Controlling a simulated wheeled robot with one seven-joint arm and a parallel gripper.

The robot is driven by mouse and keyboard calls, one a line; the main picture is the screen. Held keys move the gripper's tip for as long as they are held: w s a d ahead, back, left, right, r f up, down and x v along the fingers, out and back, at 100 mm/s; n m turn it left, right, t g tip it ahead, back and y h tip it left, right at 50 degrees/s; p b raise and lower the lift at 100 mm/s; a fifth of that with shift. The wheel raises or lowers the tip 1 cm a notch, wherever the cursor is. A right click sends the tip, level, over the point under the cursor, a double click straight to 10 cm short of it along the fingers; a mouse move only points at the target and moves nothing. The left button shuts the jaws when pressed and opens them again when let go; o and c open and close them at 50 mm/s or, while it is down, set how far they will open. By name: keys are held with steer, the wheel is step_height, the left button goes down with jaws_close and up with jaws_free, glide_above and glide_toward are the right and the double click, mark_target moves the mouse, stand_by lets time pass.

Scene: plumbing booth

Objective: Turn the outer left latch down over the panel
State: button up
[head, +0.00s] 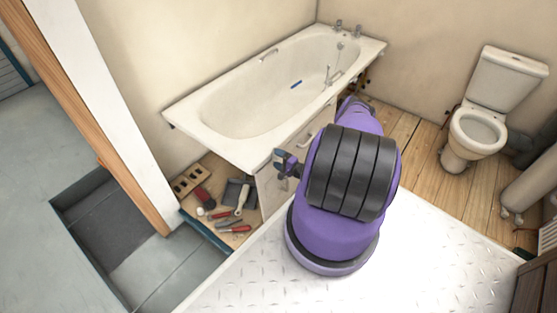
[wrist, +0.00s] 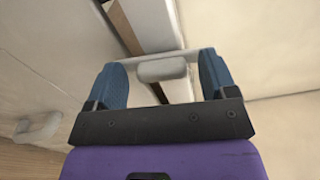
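The bath's pale front panel (head: 272,190) shows under the tub rim in the head view, partly hidden by my arm. In the wrist view, a light grey rounded latch (wrist: 163,70) lies across the gap between my blue fingertips. My gripper (wrist: 162,84) is open, with a finger on either side of the latch; I cannot tell whether either touches it. In the head view my gripper (head: 287,163) is by the tub's near corner, and the latch there is hidden. A grey handle-like piece (wrist: 38,127) shows at the wrist view's lower left.
The white bathtub (head: 240,140) overhangs close to my gripper. A wooden board with tools (head: 222,215) lies below at the left. A toilet (head: 482,125) stands at the back right. A sunken floor opening (head: 95,215) is at far left.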

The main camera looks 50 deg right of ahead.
steer(key=s, duration=1)
steer(key=shift+s+d, duration=0.4)
stand_by(0.4)
